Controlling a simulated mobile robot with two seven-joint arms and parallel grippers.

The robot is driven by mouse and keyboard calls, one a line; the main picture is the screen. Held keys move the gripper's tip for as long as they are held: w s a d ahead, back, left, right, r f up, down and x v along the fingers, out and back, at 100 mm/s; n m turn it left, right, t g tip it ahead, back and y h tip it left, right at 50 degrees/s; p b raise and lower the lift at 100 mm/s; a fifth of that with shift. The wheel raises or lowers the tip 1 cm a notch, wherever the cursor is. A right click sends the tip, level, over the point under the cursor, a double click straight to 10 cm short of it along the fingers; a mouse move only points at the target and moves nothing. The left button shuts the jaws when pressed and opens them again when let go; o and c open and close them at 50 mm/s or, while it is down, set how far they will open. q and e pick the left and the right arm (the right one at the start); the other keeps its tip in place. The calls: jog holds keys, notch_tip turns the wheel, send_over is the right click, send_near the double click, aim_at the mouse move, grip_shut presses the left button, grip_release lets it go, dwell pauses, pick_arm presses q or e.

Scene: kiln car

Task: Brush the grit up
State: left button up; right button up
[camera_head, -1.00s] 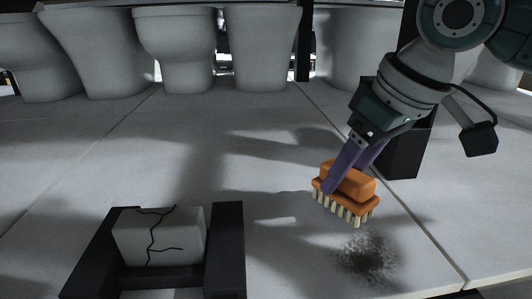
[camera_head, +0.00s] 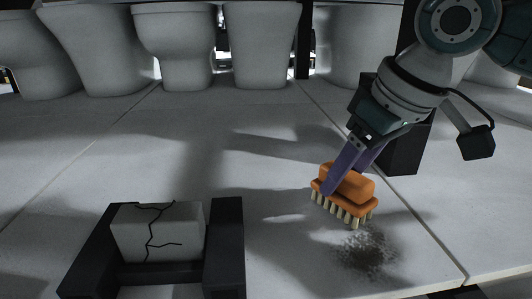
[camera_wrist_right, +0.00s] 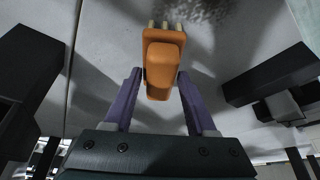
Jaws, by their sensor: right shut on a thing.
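My right gripper (camera_head: 345,172) is shut on an orange brush (camera_head: 348,186) with pale bristles pointing down. The purple fingers hold the brush by its raised block, and it also shows between the fingers in the right wrist view (camera_wrist_right: 162,65). A dark grey patch of grit (camera_head: 366,255) lies on the pale slab (camera_head: 280,180) just in front of the bristles. The near bristle tips are at the patch's far edge; I cannot tell whether they touch the slab. The grit also shows at the top of the right wrist view (camera_wrist_right: 195,10). My left gripper is not in view.
A cracked pale block (camera_head: 158,232) sits in a dark holder (camera_head: 225,245) at the front left. A dark post (camera_head: 400,150) stands behind my right gripper. Several white ceramic pieces (camera_head: 175,45) line the back. The slab's middle is clear.

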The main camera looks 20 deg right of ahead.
jog(key=shift+f, duration=0.2)
dwell(0.3)
jog(key=shift+s+a+p, duration=0.15)
jog(key=shift+s+p, duration=0.1)
jog(key=shift+s, duration=0.3)
jog(key=shift+s+a+p, duration=0.15)
jog(key=shift+s+p, duration=0.1)
jog(key=shift+s, duration=0.3)
jog(key=shift+s+a, duration=0.2)
jog(key=shift+s, duration=0.45)
jog(key=shift+s+a, duration=0.2)
jog(key=shift+s, duration=0.45)
jog(key=shift+s+a, duration=0.25)
jog(key=shift+s, duration=0.55)
jog(key=shift+s+a, duration=0.2)
jog(key=shift+s, duration=0.65)
jog(key=shift+s+a, duration=0.25)
jog(key=shift+s, duration=0.55)
jog(key=s, duration=0.2)
jog(key=s+a, duration=0.1)
jog(key=s, duration=0.2)
jog(key=shift+a, duration=0.2)
